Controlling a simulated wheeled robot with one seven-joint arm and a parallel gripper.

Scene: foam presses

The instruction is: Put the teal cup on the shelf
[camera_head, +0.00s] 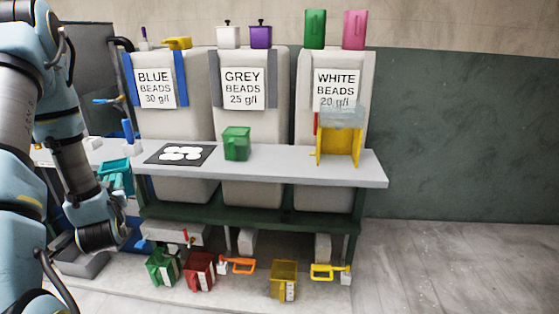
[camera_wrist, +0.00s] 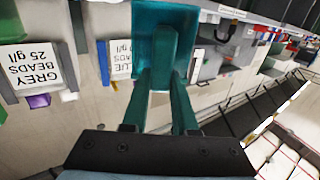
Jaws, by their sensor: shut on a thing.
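The teal cup (camera_head: 115,172) is at the left in the head view, in front of the shelf's left part and partly hidden by my arm. My gripper (camera_wrist: 165,85) is shut on it; the cup also shows at the top middle of the wrist view (camera_wrist: 178,22), tilted in that picture. In the head view the fingers are mostly hidden. The shelf (camera_head: 275,172) is a long grey board in front of the bead containers. I cannot tell whether the cup touches the shelf.
On the shelf are a black mat (camera_head: 157,157) with white discs, a green cup (camera_head: 236,143) and a yellow stand (camera_head: 339,147). Bare board lies between the green cup and the stand. Several coloured cups stand on the floor slab below, including a red one (camera_head: 200,271).

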